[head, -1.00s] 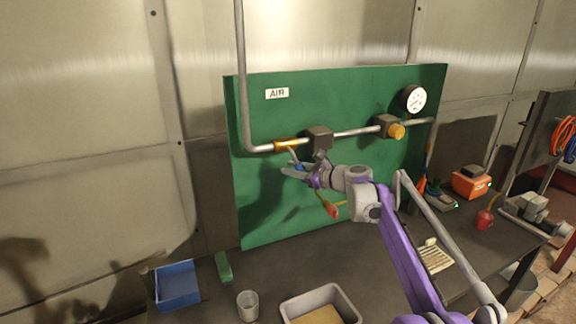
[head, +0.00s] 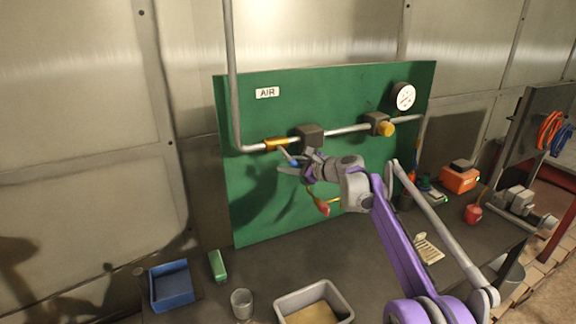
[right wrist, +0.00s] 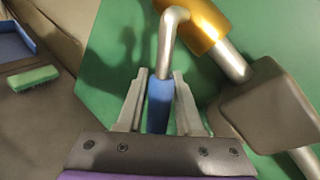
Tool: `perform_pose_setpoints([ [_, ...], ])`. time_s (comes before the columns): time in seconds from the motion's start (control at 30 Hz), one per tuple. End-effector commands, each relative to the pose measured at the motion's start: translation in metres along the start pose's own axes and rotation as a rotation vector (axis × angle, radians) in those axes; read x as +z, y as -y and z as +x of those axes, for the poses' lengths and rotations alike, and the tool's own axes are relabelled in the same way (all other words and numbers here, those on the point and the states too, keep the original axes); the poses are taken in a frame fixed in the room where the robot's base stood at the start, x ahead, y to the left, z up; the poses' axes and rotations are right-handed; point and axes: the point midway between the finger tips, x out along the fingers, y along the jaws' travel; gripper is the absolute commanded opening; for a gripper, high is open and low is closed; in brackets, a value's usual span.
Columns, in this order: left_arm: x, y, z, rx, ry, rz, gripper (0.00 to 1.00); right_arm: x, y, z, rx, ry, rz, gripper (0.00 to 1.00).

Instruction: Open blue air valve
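The blue air valve has a brass body (head: 276,144) on the pipe under the AIR sign (head: 267,92). The body also shows in the right wrist view (right wrist: 203,18). Its bent silver lever (right wrist: 168,45) ends in a blue sleeve (right wrist: 160,104), which slants down and right in the head view. My right gripper (right wrist: 160,78) has one finger on each side of the sleeve. In the head view my gripper (head: 291,167) partly hides the sleeve. My left gripper is not in view.
A dark grey block (head: 311,136) sits on the pipe just right of the valve. A red-handled lever (head: 321,207) hangs below my right wrist. A blue tray (head: 172,286) and a grey bin (head: 316,300) stand on the bench.

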Motion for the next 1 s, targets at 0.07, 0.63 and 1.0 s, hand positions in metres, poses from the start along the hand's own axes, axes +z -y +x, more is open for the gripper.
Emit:
perform_pose_setpoints([
  [0.07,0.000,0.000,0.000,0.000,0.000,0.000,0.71,0.000,0.000,0.000,0.000,0.000,0.000,0.52],
  [0.63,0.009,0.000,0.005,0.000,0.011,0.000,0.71,-0.003,-0.002,-0.030,0.000,-0.003,0.003,0.57],
  [1.0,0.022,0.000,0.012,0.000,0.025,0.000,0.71,-0.002,-0.001,-0.097,0.001,-0.002,0.001,0.57],
])
